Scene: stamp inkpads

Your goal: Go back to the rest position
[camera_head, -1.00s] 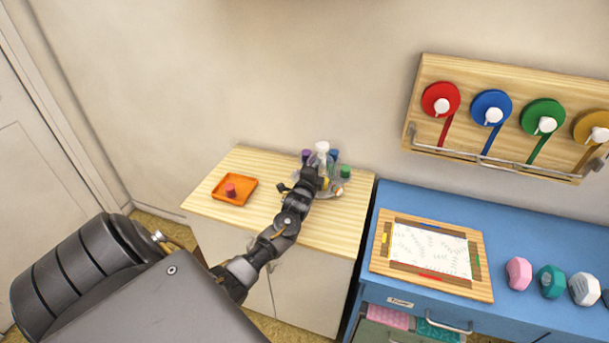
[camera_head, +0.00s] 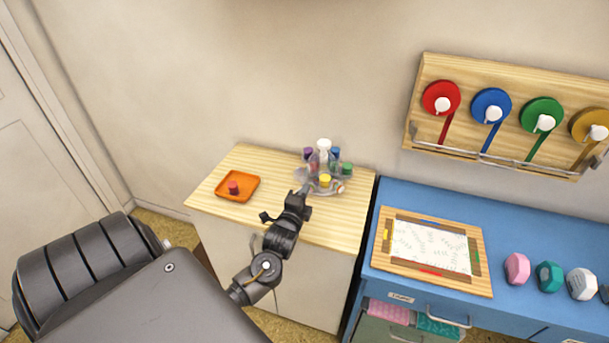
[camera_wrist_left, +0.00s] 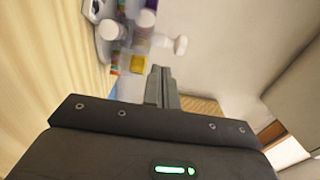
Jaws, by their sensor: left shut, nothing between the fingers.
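My left gripper (camera_head: 305,188) points away from me over the wooden cabinet top, just in front of the stamp carousel (camera_head: 318,190). It looks apart from the carousel, though they overlap in the head view. In the left wrist view the fingers (camera_wrist_left: 161,85) are pressed together with nothing between them. The carousel is grey and holds several coloured pieces around a white central knob (camera_head: 323,145); a yellow piece (camera_head: 325,180) faces me. My right gripper is not in view.
An orange tray (camera_head: 253,192) with a red piece (camera_head: 233,187) lies left on the cabinet top (camera_head: 225,213). A tape rack (camera_head: 432,75) hangs on the wall.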

